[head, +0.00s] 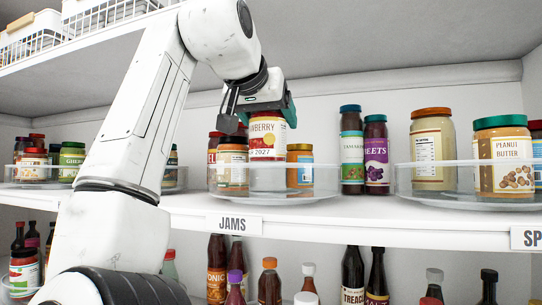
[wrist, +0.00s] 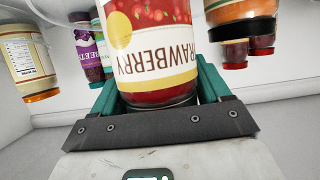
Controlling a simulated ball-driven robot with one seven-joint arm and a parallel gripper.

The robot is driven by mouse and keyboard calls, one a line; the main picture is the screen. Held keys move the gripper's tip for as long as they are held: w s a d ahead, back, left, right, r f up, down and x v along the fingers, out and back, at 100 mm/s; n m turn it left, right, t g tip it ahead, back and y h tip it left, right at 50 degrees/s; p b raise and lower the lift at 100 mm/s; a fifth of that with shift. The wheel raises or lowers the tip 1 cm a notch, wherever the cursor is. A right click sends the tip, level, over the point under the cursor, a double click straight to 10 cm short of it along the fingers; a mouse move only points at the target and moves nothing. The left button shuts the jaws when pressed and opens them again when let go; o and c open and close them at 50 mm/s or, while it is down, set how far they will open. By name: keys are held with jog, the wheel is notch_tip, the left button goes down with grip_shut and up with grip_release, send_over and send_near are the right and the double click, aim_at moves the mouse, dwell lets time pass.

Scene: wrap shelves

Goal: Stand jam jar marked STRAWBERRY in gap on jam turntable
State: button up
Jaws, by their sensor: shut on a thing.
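The jam jar marked STRAWBERRY (head: 267,136) has red contents and a cream and yellow label. My gripper (head: 262,108) is shut on it near its top and holds it upright over the jam turntable (head: 290,191), a clear-rimmed round tray above the JAMS label. The jar (wrist: 152,52) fills the middle of the wrist view, between the teal fingers. Its lower part is at or behind the clear rim; I cannot tell whether its base touches the tray.
Another turntable (head: 440,190) farther right holds a pale jar (head: 432,140) and peanut butter (head: 503,150). The upper shelf (head: 340,35) is above my gripper. Bottles (head: 352,275) stand below.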

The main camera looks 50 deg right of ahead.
aim_at(271, 146)
jog(key=shift+s+f+p, duration=0.1)
jog(key=shift+f+p, duration=0.2)
jog(key=shift+f, duration=2.4)
jog(key=o, duration=1.2)
jog(key=shift+f, duration=0.15)
jog(key=b+v, duration=0.3)
jog(key=v, duration=0.9)
